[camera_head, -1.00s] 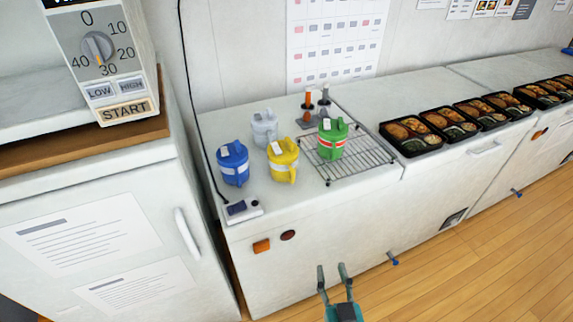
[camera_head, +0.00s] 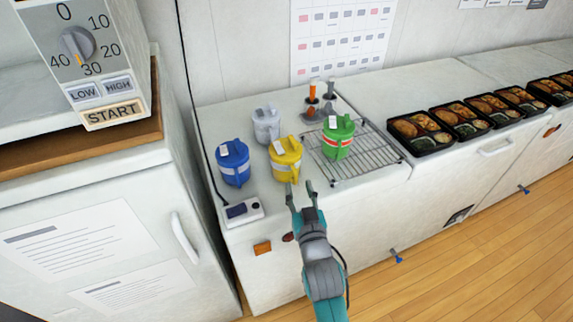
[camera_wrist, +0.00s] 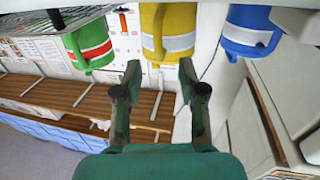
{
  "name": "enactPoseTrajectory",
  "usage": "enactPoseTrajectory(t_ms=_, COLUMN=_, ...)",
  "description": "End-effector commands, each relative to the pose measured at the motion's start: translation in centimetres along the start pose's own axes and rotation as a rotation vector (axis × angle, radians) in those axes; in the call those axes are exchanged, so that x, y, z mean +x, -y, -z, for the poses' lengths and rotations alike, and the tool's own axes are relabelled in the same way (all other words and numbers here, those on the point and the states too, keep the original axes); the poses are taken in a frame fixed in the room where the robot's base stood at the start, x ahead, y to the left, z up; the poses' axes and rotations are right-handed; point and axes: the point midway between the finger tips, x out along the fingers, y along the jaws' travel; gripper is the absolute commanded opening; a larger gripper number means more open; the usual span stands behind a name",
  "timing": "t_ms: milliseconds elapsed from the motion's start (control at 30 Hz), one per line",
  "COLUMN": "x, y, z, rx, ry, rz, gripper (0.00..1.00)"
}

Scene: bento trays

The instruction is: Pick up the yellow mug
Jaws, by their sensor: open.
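The yellow mug (camera_head: 286,160) has a pale band and a lid and stands upright on the white counter, between the blue mug (camera_head: 233,163) and the green mug (camera_head: 338,137). My gripper (camera_head: 300,188) is open and empty, just in front of the yellow mug near the counter's front edge.
A grey-white mug (camera_head: 266,125) stands behind the yellow one. The green mug is on a wire rack (camera_head: 372,158). A switch box (camera_head: 243,211) sits at the front left. Several bento trays (camera_head: 420,131) line the counter to the right.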

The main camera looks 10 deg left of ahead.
Motion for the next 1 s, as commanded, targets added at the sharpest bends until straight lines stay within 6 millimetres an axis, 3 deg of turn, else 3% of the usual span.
enactPoseTrajectory(t_ms=500, x=5.2, y=-0.1, z=-0.7, rx=0.001, ry=0.0, rz=0.0, gripper=0.41)
enactPoseTrajectory(t_ms=767, x=5.5, y=-0.1, z=-0.7, rx=0.001, ry=0.0, rz=0.0, gripper=0.41)
enactPoseTrajectory(t_ms=933, x=5.4, y=-0.1, z=-0.7, rx=0.001, ry=0.0, rz=0.0, gripper=0.03)
enactPoseTrajectory(t_ms=1000, x=5.4, y=-0.1, z=-0.7, rx=0.001, ry=0.0, rz=0.0, gripper=0.0)
